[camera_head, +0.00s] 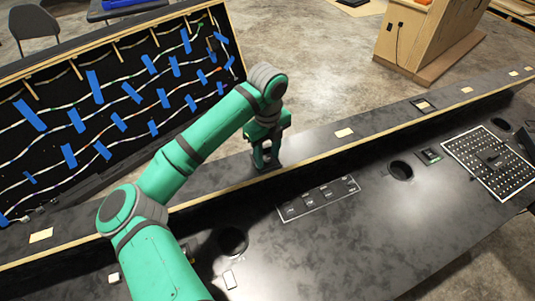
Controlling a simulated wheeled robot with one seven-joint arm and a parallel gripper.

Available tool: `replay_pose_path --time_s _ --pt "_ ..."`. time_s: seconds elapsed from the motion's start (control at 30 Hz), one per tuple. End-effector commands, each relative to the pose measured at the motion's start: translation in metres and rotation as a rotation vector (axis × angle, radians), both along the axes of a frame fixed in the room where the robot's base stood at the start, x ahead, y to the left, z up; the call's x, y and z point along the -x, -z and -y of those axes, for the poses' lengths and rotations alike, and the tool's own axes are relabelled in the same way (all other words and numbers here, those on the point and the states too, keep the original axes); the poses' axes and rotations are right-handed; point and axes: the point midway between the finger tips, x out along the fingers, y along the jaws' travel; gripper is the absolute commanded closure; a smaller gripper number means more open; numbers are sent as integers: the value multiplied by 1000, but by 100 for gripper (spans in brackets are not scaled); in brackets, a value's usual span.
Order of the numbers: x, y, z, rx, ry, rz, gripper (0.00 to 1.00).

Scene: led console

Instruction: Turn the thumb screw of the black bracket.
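My green arm reaches across the black console, and my gripper (264,158) points down at the raised back ledge (310,143), near its wooden-edged front. The fingertips are small and dark against the dark ledge, so I cannot tell whether they are open or shut, or whether they touch anything. I cannot make out the black bracket or its thumb screw; they may be hidden by my gripper or lost against the black surface.
A panel with LED strips and blue tape (120,100) stands at the back left. The desk has a labelled button strip (319,198), round holes (401,170) (232,241) and a dotted white grid panel (488,160). A wooden cabinet (425,35) stands behind. Open desk lies at the front.

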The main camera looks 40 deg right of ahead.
Motion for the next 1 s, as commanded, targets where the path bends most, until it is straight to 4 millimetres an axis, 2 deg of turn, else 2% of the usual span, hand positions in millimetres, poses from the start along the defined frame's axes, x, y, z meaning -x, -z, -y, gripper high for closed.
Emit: replay_pose_path --time_s 0.1,0.27,0.67,1.0 --pt "0 0 0 0 0 0 61" --pt "0 0 0 0 0 0 100" --pt "-1 -1 0 -1 50 2 100" --pt "-1 -1 -1 -3 289 3 100"
